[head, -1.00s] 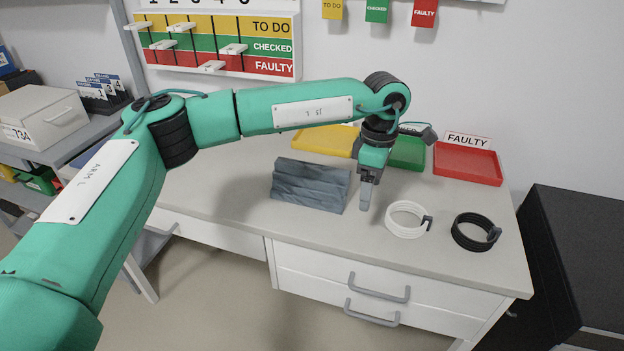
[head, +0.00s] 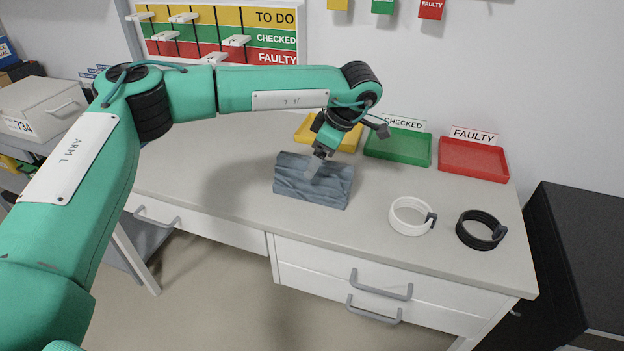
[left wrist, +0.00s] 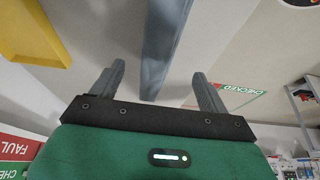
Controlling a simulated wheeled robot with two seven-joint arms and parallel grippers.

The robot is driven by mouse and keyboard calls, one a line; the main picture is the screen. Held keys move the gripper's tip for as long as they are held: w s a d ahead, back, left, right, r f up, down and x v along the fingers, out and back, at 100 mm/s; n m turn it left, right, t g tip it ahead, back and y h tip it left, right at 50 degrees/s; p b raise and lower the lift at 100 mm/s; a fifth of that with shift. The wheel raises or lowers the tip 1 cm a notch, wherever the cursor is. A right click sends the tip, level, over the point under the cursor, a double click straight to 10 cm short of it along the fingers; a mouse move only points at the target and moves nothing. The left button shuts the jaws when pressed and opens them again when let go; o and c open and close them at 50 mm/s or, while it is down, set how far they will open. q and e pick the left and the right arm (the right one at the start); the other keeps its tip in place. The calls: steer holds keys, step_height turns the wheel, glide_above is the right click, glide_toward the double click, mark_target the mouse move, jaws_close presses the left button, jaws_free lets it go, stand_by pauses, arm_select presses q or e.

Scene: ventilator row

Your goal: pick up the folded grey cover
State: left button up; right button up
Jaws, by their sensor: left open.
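The folded grey cover (head: 305,184) lies on the workbench as a blue-grey bundle. In the left wrist view the cover (left wrist: 160,45) shows as a narrow upright strip, in line with the gap between the fingers. My left gripper (head: 314,168) is at the cover's upper middle in the head view and hides a small part of it. In the left wrist view the left gripper (left wrist: 160,82) is open, with one finger on each side of the cover's line. I cannot tell whether the fingers touch it. My right gripper is not in view.
A yellow tray (head: 347,143), a green tray (head: 400,158) and a red tray (head: 470,170) stand along the back. A white coiled hose (head: 396,222) and a black coiled hose (head: 466,238) lie right of the cover. The bench (head: 225,185) is clear left of it.

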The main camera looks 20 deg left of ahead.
mark_target(312, 180)
arm_select(q)
steer(key=x, duration=0.5)
steer(key=shift+a, duration=0.25)
steer(key=shift+r, duration=0.1)
steer(key=c, duration=1.2)
steer(key=shift+c, duration=0.2)
